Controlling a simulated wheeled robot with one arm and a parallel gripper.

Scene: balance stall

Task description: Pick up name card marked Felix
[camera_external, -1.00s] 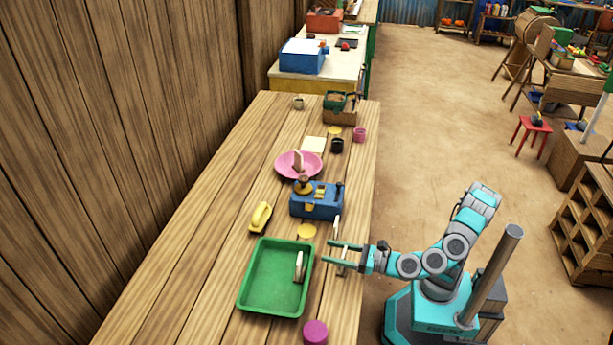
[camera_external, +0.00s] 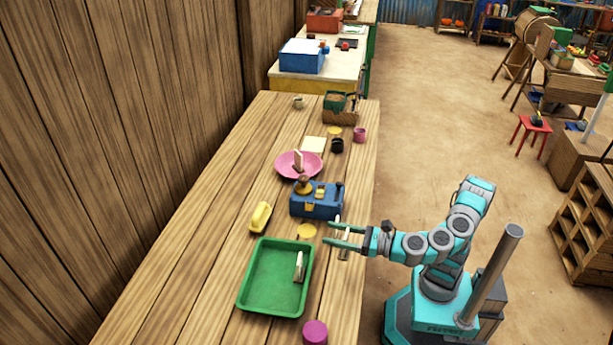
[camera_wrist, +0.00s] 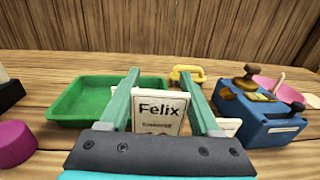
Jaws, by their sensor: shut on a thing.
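The white name card marked Felix (camera_wrist: 159,112) stands upright between the two green fingers of my gripper (camera_wrist: 159,76) in the wrist view, its printed face toward the camera. In the external view my gripper (camera_external: 328,232) is at the table's right edge, shut on the card (camera_external: 344,254), whose lower part shows beneath the fingers. Whether the card's lower edge is clear of the table is hard to tell. Another small white card (camera_wrist: 229,126) shows just right of the right finger in the wrist view, partly hidden.
A green tray (camera_external: 246,304) holding an upright pale piece (camera_external: 299,266) lies left of my gripper. A blue box-like device (camera_external: 318,208) stands just beyond it. A magenta cylinder (camera_external: 315,332) is at the near edge, and a yellow handled thing (camera_external: 260,217) lies farther left.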

